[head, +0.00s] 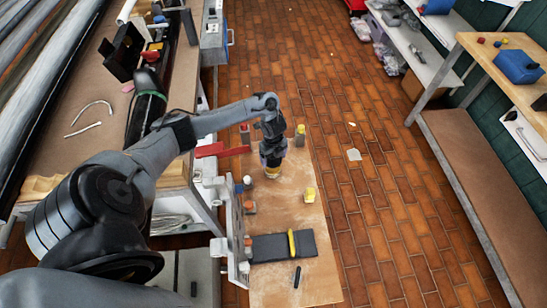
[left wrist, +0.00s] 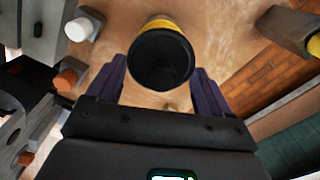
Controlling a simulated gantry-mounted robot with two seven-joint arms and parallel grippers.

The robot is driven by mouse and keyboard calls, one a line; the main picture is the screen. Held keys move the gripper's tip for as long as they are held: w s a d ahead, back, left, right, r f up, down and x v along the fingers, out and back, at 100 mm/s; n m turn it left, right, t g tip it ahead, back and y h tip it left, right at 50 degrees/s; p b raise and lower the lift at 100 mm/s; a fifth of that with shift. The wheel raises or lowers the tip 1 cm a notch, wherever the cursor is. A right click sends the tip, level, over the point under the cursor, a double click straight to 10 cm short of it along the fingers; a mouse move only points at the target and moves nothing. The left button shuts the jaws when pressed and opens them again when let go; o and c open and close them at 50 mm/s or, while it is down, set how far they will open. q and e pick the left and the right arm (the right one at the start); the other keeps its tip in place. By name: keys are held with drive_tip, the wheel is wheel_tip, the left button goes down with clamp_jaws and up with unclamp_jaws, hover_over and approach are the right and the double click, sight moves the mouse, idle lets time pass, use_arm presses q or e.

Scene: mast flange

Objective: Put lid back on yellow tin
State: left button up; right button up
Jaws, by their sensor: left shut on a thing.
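My left gripper (head: 272,150) is above the wooden board and shut on a round black-and-yellow thing. In the left wrist view that thing (left wrist: 162,58) shows a dark round end with a yellow rim, between the two fingers of my gripper (left wrist: 160,85). I cannot tell whether it is the lid or a tin. A small yellow tin (head: 310,195) with a pale top stands on the board, nearer and to the right. A grey-and-yellow piece (head: 300,136) stands at the board's far right; it also shows in the left wrist view (left wrist: 285,28). My right gripper is out of view.
Tiled floor lies to the right.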

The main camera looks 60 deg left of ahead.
use_arm(q)
wheel_tip(320, 180, down, 3)
drive_tip(key=shift+a+r+b, duration=0.1)
drive_tip(key=shift+r+b, duration=0.1)
drive_tip(key=shift+b, duration=0.95)
drive_tip(key=shift+f+b, duration=0.75)
drive_tip(key=shift+f, duration=0.35)
drive_tip(key=shift+p, duration=0.45)
drive_tip(key=shift+f, duration=0.15)
idle(0.6)
idle(0.8)
drive_tip(key=o, duration=0.9)
